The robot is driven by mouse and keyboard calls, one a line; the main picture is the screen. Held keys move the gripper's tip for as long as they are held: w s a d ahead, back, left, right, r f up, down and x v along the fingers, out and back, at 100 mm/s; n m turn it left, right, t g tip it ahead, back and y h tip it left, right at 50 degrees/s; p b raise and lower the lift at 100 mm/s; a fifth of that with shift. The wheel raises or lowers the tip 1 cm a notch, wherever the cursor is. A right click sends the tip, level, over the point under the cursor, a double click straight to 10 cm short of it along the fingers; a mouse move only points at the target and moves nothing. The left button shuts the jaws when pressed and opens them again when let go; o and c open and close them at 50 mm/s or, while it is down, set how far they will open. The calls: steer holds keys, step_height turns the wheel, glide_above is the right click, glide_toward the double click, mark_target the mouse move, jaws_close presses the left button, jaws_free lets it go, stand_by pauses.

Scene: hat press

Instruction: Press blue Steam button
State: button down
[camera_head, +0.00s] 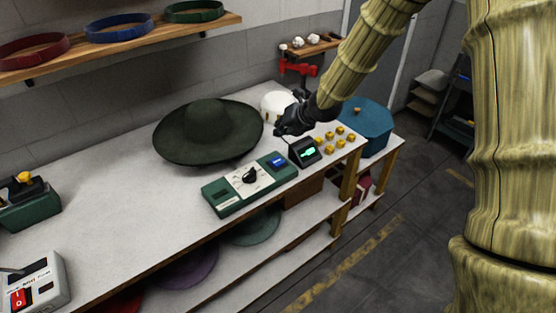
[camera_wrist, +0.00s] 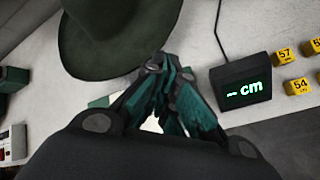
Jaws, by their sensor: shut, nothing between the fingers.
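The blue Steam button (camera_head: 277,161) sits at the right end of a green control box (camera_head: 225,200) with a black dial, near the front edge of the white table. Its label is too small to read. My gripper (camera_head: 282,130) is shut and empty, above the table, behind and slightly right of the button in the head view. It appears apart from the button. In the wrist view my gripper's closed fingers (camera_wrist: 168,72) fill the middle and hide most of what lies below. The blue button does not show there.
A dark green wide-brimmed hat (camera_head: 207,130) lies left of my gripper. A black display (camera_head: 305,152) reading "-- cm" and several yellow numbered blocks (camera_head: 340,130) stand to the right. A white rounded object (camera_head: 275,104) is behind. The table's left part (camera_head: 110,190) has free room.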

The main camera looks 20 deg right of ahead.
mark_target(280, 159)
steer(key=shift+a+f, duration=0.1)
steer(key=shift+a, duration=0.05)
steer(key=shift+f+b, duration=2.95)
steer(key=shift+f, duration=1.4)
steer(key=shift+f, duration=0.1)
steer(key=shift+f+b, duration=0.3)
steer(key=shift+b, duration=0.05)
steer(key=shift+f+b, duration=0.4)
steer(key=shift+f, duration=0.1)
steer(key=shift+r, duration=0.1)
steer(key=shift+r+p, duration=0.6)
steer(key=shift+r, duration=0.25)
